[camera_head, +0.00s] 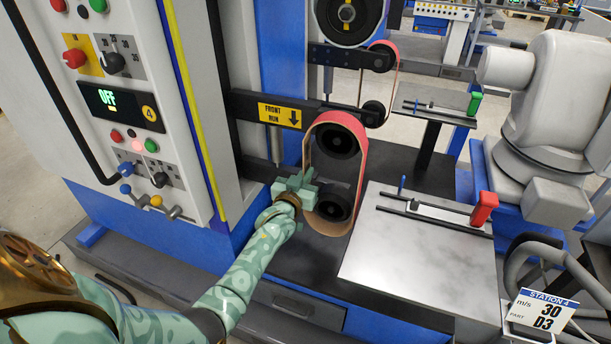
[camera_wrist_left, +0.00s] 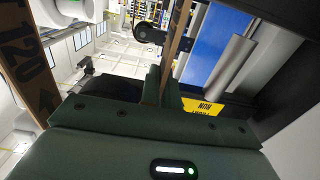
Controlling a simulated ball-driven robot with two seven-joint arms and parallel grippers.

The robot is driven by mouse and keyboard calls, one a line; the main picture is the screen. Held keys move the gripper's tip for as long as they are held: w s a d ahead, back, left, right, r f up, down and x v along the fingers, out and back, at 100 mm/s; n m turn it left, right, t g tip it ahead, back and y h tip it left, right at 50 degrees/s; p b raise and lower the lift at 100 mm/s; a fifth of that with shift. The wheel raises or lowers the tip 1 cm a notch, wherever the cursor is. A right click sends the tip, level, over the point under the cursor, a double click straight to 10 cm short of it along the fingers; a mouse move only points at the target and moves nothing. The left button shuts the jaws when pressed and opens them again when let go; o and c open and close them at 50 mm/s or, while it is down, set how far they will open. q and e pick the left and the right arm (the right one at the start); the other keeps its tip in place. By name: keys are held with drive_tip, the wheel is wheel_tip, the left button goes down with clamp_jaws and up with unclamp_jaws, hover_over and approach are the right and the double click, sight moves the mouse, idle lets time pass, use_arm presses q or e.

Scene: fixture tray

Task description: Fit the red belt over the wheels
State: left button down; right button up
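The red belt (camera_head: 361,168) is a wide loop, red outside and tan inside, standing upright. It surrounds the upper black wheel (camera_head: 338,141) and the lower black wheel (camera_head: 333,203) in the head view; how deep it sits on them I cannot tell. My left gripper (camera_head: 297,186) is at the belt's left strand, beside the lower wheel. In the left wrist view, its fingers (camera_wrist_left: 164,88) close on a tan strand of the belt (camera_wrist_left: 177,35), seen edge-on. A belt part printed "120" with an arrow (camera_wrist_left: 25,65) shows at left there. My right gripper is out of view.
A black arm with a yellow "FRONT RUN" sign (camera_head: 279,115) is above my gripper. The control panel (camera_head: 125,100) reads OFF. A grey plate with a red-handled part (camera_head: 484,208) lies right of the belt. Another machine with a smaller belt (camera_head: 363,75) stands behind.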

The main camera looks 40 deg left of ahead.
use_arm(q)
drive_tip(key=shift+w, duration=0.15)
drive_tip(key=shift+b+x, duration=0.7)
drive_tip(key=shift+x, duration=0.4)
drive_tip(key=shift+w, duration=0.1)
drive_tip(key=shift+b+x, duration=0.55)
drive_tip(key=shift+x, duration=0.35)
drive_tip(key=shift+f, duration=0.15)
drive_tip(key=shift+f, duration=0.3)
